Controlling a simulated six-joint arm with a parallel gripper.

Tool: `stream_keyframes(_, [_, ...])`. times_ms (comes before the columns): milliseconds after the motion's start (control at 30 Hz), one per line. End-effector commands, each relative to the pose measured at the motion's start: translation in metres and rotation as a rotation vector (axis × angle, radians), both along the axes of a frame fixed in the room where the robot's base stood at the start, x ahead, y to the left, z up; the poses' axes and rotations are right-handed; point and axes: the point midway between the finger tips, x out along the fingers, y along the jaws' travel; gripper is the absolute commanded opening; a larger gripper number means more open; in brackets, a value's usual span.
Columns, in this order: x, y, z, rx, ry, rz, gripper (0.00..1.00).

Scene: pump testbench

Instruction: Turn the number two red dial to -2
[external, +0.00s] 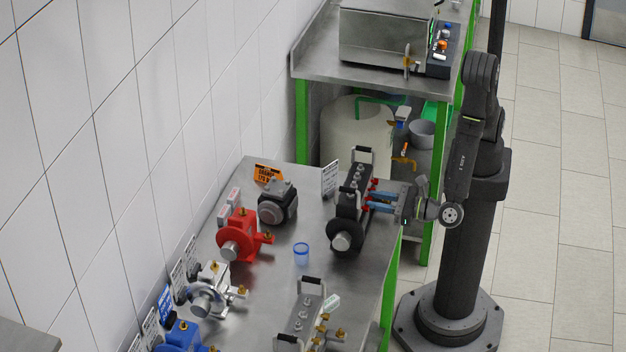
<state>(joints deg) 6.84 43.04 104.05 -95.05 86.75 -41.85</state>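A black device (349,205) with several small red dials (367,209) along its right side stands at the right edge of the metal bench. The dials are tiny here, and their numbers and settings cannot be read. My gripper (372,201) reaches in from the right at dial height, its two blue fingers pointing left at the dials. The fingers show a narrow gap between them. Their tips overlap the red dials in the picture, and I cannot tell whether they touch or grip one. The fingers partly hide the dials.
A blue cup (301,254) stands left of the device. A red pump (238,236), a dark grey pump (278,203) and a silver pump (211,290) line the wall side. A second grey device (305,320) stands in front. A raised steel table (318,66) is behind.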

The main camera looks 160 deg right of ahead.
Motion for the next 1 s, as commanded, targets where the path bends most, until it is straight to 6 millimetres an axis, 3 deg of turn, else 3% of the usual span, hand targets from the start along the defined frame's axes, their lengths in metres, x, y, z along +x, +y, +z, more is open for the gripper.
stream_keyframes(200, [0.0001,-0.0004,0.0,0.0,0.0,0.0,0.26])
stream_keyframes(367, [0.0001,-0.0002,0.0,0.0,0.0,0.0,0.0])
stream_keyframes(967, [-0.0001,0.0,0.0001,0.0,-0.103,0.0,0.0])
stream_keyframes(1000, [-0.0001,0.0,0.0001,0.0,-0.102,0.0,0.19])
